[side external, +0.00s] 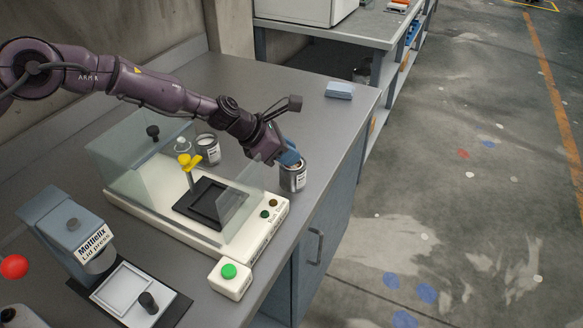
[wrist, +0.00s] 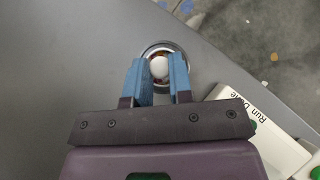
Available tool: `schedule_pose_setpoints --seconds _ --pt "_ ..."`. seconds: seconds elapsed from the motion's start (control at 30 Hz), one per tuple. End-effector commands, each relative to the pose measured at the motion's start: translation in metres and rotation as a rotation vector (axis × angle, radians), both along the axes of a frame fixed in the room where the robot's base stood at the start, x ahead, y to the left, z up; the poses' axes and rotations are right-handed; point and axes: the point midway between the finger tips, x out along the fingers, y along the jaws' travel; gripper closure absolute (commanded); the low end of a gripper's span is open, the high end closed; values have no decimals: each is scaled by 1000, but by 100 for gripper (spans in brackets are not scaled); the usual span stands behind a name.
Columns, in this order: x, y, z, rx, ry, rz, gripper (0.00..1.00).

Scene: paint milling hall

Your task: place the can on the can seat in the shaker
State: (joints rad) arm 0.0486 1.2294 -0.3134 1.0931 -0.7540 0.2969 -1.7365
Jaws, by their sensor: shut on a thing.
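A metal can (side external: 293,177) with a white label is upright near the bench's front edge, right of the shaker. My gripper (side external: 287,157) is shut on it from above and behind with blue fingers. In the wrist view the round can top, with white inside (wrist: 159,67), shows between the fingertips of my gripper (wrist: 159,72). I cannot tell whether the can touches the bench. The shaker (side external: 180,222) has a cream base, clear panels and a yellow clamp knob (side external: 189,161). Its black can seat (side external: 206,204) looks empty.
Another can (side external: 208,148) stands behind the shaker's clear panel. A lid press (side external: 85,240) is at the front left, a green button box (side external: 230,278) at the front. A blue stack (side external: 339,90) lies at the far right corner. Bare bench lies behind the held can.

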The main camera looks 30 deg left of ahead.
Motion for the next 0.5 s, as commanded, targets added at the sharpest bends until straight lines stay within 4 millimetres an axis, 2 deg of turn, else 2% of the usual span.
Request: schedule_pose_setpoints --seconds 0.17,0.5 --pt "1 -1 12 0 -6 -1 100" --pt "0 -1 77 2 -6 -3 100"
